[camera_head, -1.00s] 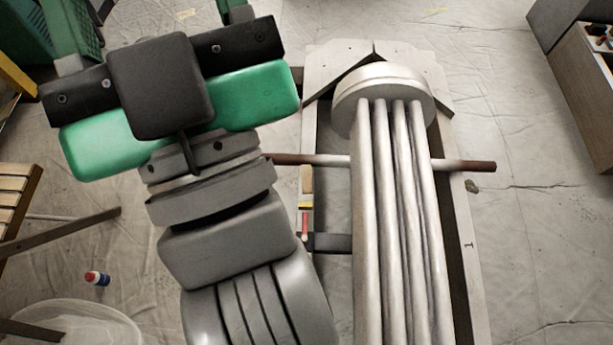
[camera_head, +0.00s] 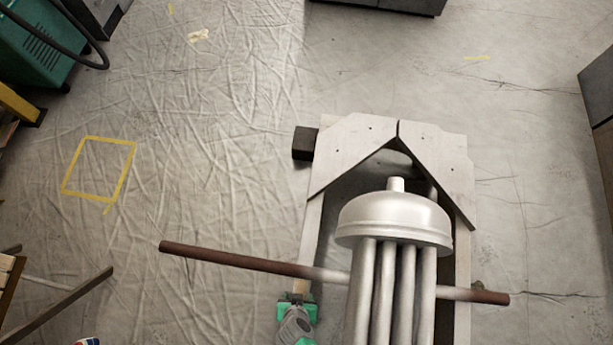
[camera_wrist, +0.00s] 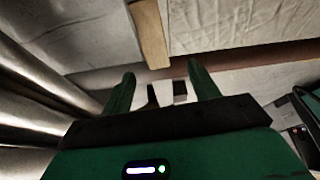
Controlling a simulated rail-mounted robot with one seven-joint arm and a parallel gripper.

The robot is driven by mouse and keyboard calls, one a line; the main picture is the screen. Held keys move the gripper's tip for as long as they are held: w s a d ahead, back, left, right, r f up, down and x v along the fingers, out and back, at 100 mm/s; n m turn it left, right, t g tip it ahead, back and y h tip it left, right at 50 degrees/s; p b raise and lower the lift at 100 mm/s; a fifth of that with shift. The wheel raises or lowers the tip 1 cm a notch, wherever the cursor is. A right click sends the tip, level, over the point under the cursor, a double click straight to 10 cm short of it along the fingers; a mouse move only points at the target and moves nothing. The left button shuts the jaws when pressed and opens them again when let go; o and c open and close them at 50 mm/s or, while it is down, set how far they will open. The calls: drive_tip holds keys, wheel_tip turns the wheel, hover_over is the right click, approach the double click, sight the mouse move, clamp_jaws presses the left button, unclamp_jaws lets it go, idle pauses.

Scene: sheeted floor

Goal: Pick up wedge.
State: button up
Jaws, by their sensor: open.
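A tan wooden piece, which looks like the wedge (camera_wrist: 150,34), lies ahead of my fingertips at the top of the wrist view. In the head view only a small tan bit of it (camera_head: 302,286) shows just above my gripper, beside the cradle's left rail. My gripper (camera_head: 297,298) is low in the head view, left of the pipe bundle. In the wrist view my gripper (camera_wrist: 162,84) has its two green fingers apart, with no wooden piece between them. Small dark shapes (camera_wrist: 180,92) show between the fingers; I cannot tell what they are.
A pale cradle (camera_head: 440,150) holds a metal pipe bundle (camera_head: 395,215) close on the right. A rusty rod (camera_head: 235,258) crosses just above my gripper. A dark block (camera_head: 305,143) sits at the cradle's left side.

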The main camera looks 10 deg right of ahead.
sight(301, 292)
drive_tip(key=shift+s+d+f, duration=0.15)
drive_tip(key=shift+s+f, duration=0.15)
drive_tip(key=shift+s, duration=0.25)
drive_tip(key=shift+s+f, duration=0.15)
drive_tip(key=shift+a+f+b, duration=0.2)
drive_tip(key=shift+f+b, duration=0.7)
drive_tip(key=shift+f, duration=0.15)
drive_tip(key=shift+w+d+f+b, duration=0.15)
drive_tip(key=shift+w+f+b, duration=0.15)
drive_tip(key=shift+w+f, duration=0.15)
drive_tip(key=b+x, duration=0.1)
drive_tip(key=x, duration=0.1)
drive_tip(key=b+x, duration=0.2)
drive_tip(key=shift+w+d, duration=0.2)
drive_tip(key=shift+w, duration=0.25)
drive_tip(key=c, duration=1.1)
wheel_tip(301, 292, up, 10)
drive_tip(key=p, duration=0.6)
